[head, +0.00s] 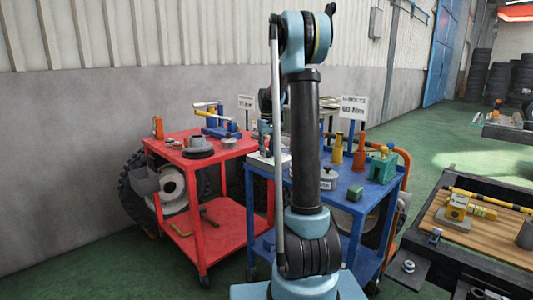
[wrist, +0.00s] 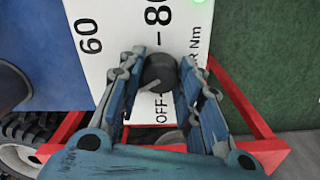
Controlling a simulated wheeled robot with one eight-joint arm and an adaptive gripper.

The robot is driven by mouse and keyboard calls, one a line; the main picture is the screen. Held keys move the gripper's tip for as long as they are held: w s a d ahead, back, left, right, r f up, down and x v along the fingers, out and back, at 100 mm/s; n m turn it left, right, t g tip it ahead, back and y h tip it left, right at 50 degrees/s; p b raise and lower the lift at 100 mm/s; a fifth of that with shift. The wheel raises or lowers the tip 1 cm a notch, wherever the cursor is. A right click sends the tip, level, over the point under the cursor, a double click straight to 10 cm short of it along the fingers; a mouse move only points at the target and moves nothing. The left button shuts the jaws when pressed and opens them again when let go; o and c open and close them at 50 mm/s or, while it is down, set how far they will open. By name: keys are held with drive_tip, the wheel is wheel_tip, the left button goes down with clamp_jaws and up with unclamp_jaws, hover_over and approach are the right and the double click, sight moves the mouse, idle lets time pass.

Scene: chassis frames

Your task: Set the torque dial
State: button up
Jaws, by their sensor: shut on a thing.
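In the wrist view the torque dial is a dark round knob (wrist: 160,71) on a white panel (wrist: 112,22). The panel carries the marks 60, 80, OFF and Nm. A pale line shows on the knob's near side, but I cannot tell exactly which mark it points to. My gripper (wrist: 161,66) has its two blue-grey fingers on either side of the knob, shut on it. In the head view a white box (head: 283,158) stands at the left edge of the blue cart (head: 372,190); my arm hides the knob there.
A green light (wrist: 200,2) glows at the panel's top. A sign (head: 354,107) that seems to read 60 Nm stands on the blue cart, near a grey pot (head: 328,179) and a green block (head: 383,168). A red cart (head: 222,150) holding tools stands to the left.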

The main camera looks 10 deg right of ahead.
drive_tip(key=shift+s, duration=0.1)
drive_tip(key=o, duration=1.1)
wheel_tip(320, 180, up, 12)
drive_tip(key=shift+f, duration=0.1)
